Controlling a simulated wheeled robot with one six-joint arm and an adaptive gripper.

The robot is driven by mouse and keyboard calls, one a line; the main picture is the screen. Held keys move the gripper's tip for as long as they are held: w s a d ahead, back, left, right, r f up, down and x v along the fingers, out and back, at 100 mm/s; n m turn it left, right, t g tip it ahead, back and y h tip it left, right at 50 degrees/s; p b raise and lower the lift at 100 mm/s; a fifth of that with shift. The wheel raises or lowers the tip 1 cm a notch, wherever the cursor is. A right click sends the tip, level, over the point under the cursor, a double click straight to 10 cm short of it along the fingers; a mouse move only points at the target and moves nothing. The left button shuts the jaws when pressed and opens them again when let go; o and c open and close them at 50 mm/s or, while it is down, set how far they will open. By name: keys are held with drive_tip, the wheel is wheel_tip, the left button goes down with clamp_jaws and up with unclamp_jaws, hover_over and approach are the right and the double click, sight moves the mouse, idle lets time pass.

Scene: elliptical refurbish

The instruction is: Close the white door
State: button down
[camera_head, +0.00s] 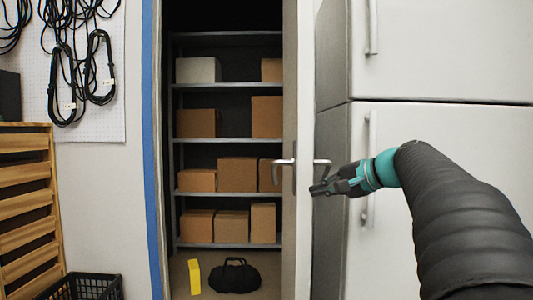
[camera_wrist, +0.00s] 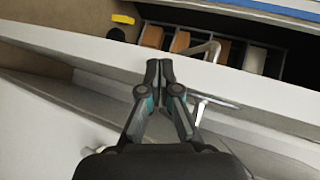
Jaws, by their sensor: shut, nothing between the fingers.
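The white door (camera_head: 305,90) stands open, seen nearly edge-on in the head view at the right side of the doorway. It has a lever handle on each face: the left handle (camera_head: 282,162) and the right handle (camera_head: 322,163). My gripper (camera_head: 316,190) is shut and empty, just right of the door and slightly below the right handle. In the wrist view the door (camera_wrist: 90,55) crosses as a pale diagonal band. My fingertips (camera_wrist: 159,66) overlap it, with a handle (camera_wrist: 200,108) to their right. I cannot tell whether they touch the door.
A white fridge (camera_head: 440,60) stands close on the right, behind my arm. Through the doorway is a shelf (camera_head: 230,86) with several cardboard boxes. A black bag (camera_head: 235,277) and a yellow object (camera_head: 194,277) lie on the floor inside. A black crate (camera_head: 95,287) stands at lower left.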

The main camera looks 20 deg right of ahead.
drive_tip(key=w+d+r+m+t+y, duration=0.1)
drive_tip(key=d+r+t, duration=0.1)
drive_tip(key=d+r, duration=0.35)
drive_tip(key=w+d+r+t, duration=0.1)
drive_tip(key=d+r+t, duration=0.15)
drive_tip(key=d, duration=0.55)
drive_tip(key=shift+g+y, duration=0.25)
drive_tip(key=shift+y, duration=0.05)
drive_tip(key=x, duration=0.3)
drive_tip(key=a+x, duration=0.1)
drive_tip(key=x, duration=0.3)
drive_tip(key=s+x, duration=0.1)
drive_tip(key=x, duration=0.3)
drive_tip(key=shift+w+a+r, duration=0.15)
drive_tip(key=shift+a+r, duration=0.15)
drive_tip(key=shift+w+a, duration=0.25)
drive_tip(key=shift+a, duration=0.45)
